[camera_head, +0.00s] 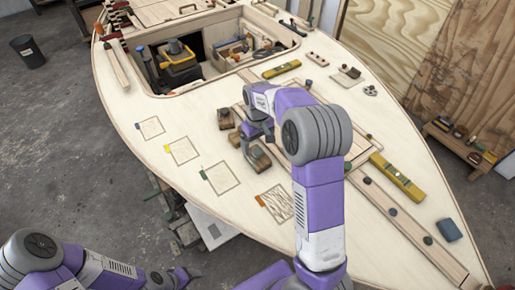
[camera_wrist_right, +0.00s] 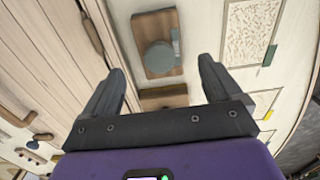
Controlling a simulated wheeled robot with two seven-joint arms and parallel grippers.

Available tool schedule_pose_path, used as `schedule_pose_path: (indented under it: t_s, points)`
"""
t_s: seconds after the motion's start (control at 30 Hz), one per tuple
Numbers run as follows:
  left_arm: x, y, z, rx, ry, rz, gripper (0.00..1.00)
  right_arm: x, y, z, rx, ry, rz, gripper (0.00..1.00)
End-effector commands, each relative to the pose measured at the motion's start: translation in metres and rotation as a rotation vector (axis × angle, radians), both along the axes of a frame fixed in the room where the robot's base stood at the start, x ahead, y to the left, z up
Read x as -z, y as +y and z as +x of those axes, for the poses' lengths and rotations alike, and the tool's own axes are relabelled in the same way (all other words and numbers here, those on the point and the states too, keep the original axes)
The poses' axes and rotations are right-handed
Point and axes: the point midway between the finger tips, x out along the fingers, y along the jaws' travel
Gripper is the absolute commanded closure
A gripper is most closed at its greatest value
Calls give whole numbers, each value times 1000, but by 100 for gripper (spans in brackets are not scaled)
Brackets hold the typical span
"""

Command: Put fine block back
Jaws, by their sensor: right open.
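Several small wooden blocks lie on the pale plywood deck beside my right gripper. The nearest block (camera_head: 258,160) sits just below the gripper; the others (camera_head: 226,118) are behind it. My right gripper (camera_head: 248,138) is open, pointing down over them. In the right wrist view a wooden block with a round grey knob (camera_wrist_right: 158,58) shows between and beyond the open fingers (camera_wrist_right: 162,68). A second block (camera_wrist_right: 163,97) is partly hidden by the gripper. I cannot tell which is the fine block. My left gripper (camera_head: 182,278) is low at left, its jaws unclear.
A hatch opening holds a yellow-black tool (camera_head: 178,62). Yellow levels (camera_head: 398,177) and a long plank (camera_head: 410,225) lie to the right.

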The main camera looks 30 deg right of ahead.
Motion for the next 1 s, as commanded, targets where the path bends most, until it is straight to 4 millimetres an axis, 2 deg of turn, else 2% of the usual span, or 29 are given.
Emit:
schedule_pose_path:
  t_s: [0.03,0.1,0.3,1.0]
  points:
    - [-6,0,0,0,0,0,30,-15,0,0,0,-4,0,8]
    - [-10,0,0,0,0,0,30,-28,0,0,1,-2,0,8]
    - [-16,0,0,0,0,0,30,-53,0,0,1,-1,1,8]
    - [-20,0,0,0,0,0,30,-62,0,-1,1,1,0,8]
